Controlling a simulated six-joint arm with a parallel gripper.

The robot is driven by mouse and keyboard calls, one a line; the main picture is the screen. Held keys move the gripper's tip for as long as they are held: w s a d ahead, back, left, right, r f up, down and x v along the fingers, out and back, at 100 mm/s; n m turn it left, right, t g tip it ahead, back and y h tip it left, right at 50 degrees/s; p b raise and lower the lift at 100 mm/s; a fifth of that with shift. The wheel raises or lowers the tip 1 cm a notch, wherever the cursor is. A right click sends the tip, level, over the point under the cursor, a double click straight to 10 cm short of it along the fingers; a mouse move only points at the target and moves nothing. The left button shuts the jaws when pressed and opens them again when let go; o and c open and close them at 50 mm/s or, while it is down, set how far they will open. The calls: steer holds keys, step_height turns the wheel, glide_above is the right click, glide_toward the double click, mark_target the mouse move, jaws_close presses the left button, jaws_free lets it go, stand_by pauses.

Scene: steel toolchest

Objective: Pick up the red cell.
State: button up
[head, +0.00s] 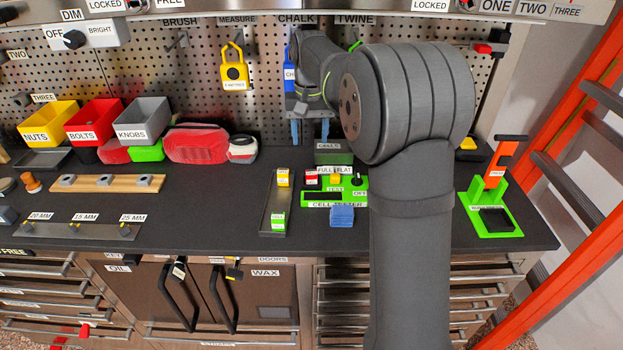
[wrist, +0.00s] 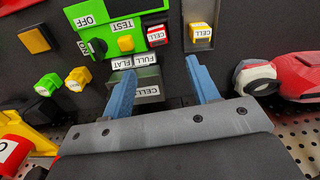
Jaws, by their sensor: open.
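The red cell (head: 311,179) sits at the left end of the green cell tester (head: 350,198) in the head view. It also shows in the wrist view (wrist: 157,36), its white label up, beside the tester's yellow button. My gripper (head: 310,132) is open, its two blue fingers pointing down behind the tester, left of the dark CELLS box (head: 334,157). In the wrist view the fingers (wrist: 163,78) are apart, with the CELLS box partly behind the left one. Nothing is held, and the red cell lies beyond the fingertips.
A grey tray (head: 264,212) left of the tester holds a yellow cell (head: 283,178) and a green cell (head: 278,220). A blue block (head: 342,216) lies in front of the tester. A red-and-grey tool (head: 196,144) lies left. My arm hides the bench to the right of the tester.

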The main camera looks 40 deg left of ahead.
glide_above(311, 172)
step_height(311, 172, down, 5)
steer(key=shift+a+f, duration=0.15)
steer(key=shift+d+f, duration=0.2)
steer(key=shift+f, duration=2.5)
steer(key=shift+c, duration=0.4)
steer(key=c, duration=1)
